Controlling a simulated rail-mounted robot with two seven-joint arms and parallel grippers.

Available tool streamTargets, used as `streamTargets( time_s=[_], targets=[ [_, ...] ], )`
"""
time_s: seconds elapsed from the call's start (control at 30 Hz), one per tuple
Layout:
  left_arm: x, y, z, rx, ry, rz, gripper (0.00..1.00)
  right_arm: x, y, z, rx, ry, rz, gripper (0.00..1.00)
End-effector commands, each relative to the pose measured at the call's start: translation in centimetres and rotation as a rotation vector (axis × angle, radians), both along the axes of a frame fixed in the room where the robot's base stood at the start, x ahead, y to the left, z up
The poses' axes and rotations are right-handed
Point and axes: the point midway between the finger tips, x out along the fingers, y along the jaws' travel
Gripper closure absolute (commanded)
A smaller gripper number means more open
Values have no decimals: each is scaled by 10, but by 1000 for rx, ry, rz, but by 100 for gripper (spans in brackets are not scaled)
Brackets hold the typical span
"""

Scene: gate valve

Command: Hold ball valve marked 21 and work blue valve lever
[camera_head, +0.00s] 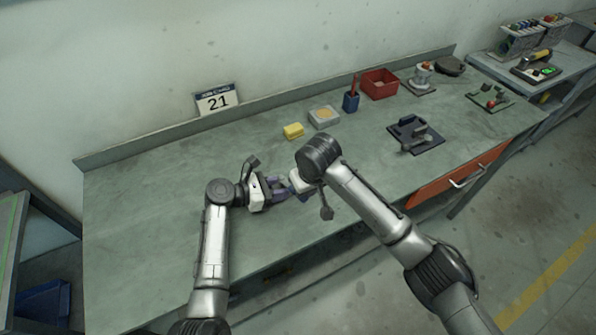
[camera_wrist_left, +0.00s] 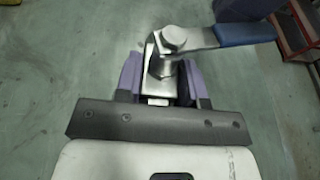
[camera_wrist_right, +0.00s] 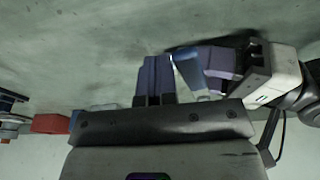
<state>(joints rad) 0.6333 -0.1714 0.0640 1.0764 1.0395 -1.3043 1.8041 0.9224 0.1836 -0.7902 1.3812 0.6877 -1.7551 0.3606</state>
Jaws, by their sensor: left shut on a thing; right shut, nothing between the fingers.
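The ball valve (camera_wrist_left: 162,62) is a metal body with a bolt head on top, seen in the left wrist view. My left gripper (camera_head: 276,188) is shut on it, with purple fingers on both sides. The blue valve lever (camera_wrist_left: 245,32) points right from the bolt in that view. My right gripper (camera_wrist_right: 155,78) is shut and empty, beside the lever; I cannot tell whether they touch. In the head view the grippers face each other over the bench, and they largely hide the valve. The sign marked 21 (camera_head: 217,101) stands at the back of the bench.
A yellow block (camera_head: 293,131), a pale box (camera_head: 324,117), a blue cup (camera_head: 351,102) and a red bin (camera_head: 380,84) stand behind the grippers. A dark fixture (camera_head: 416,134) sits to the right. The bench's left part (camera_head: 140,210) is clear.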

Motion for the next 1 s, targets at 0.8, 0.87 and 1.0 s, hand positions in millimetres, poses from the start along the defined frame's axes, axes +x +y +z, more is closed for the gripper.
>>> streamTargets(
  time_s=[0.8, 0.87, 1.0],
  targets=[
    [0, 0, 0, 1, 0, 0, 88, -11, 9, 0, 1, 0, 0, 100],
    [0, 0, 0, 1, 0, 0, 88, -11, 9, 0, 1, 0, 0, 100],
    [0, 0, 0, 1, 0, 0, 88, -11, 9, 0, 1, 0, 0, 100]
  ],
)
